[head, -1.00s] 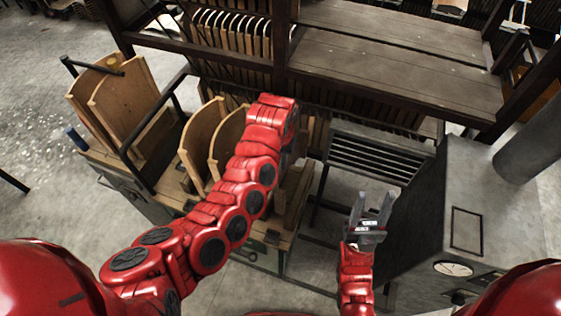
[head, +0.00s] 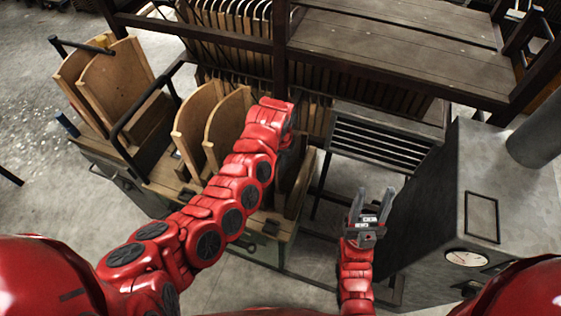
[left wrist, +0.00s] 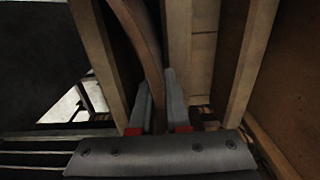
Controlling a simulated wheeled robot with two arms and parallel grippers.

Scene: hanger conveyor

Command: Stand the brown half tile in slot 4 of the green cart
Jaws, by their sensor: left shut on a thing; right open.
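My left gripper (left wrist: 159,112) is shut on a thin, curved brown piece, the brown half tile (left wrist: 146,40), which stands on edge between the fingers in the left wrist view. Pale wooden boards stand close on both sides of it. In the head view my left arm hides this gripper and the tile. The green cart (head: 274,252) lies below the arm, with upright curved wooden dividers (head: 196,125) on its top. Its slot numbers cannot be read, and I cannot tell which slot the tile is at. My right gripper (head: 373,198) is open and empty, right of the cart.
A dark frame with a wooden shelf (head: 400,55) stands behind the cart, with rows of upright slats below. A slatted metal rack (head: 385,140) and a grey cabinet with a dial (head: 490,180) stand at right. A black rail (head: 150,110) rises from the cart.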

